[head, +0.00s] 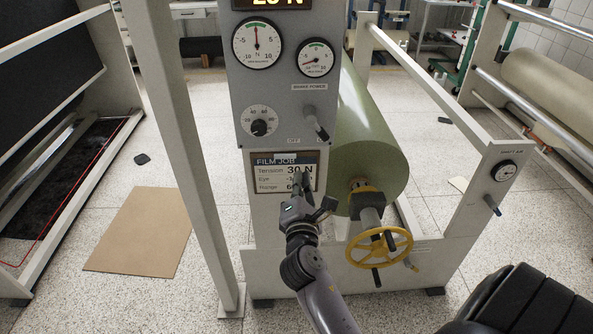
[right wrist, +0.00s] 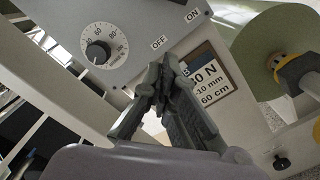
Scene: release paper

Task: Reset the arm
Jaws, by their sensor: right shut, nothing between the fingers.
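My right gripper (head: 302,178) is shut and empty in the middle of the head view. In the right wrist view the shut fingers (right wrist: 168,72) point up toward the panel, below the OFF label and left of the card (right wrist: 212,80). I cannot tell whether the fingertips touch the panel. My left gripper is not in view.
A green roll (head: 365,140) with a yellow handwheel (head: 380,247) is right of my gripper. A brake power lever (head: 316,122) and a dial knob (head: 259,127) are above it. A pale post (head: 185,150) stands left. Cardboard (head: 142,232) lies on the floor.

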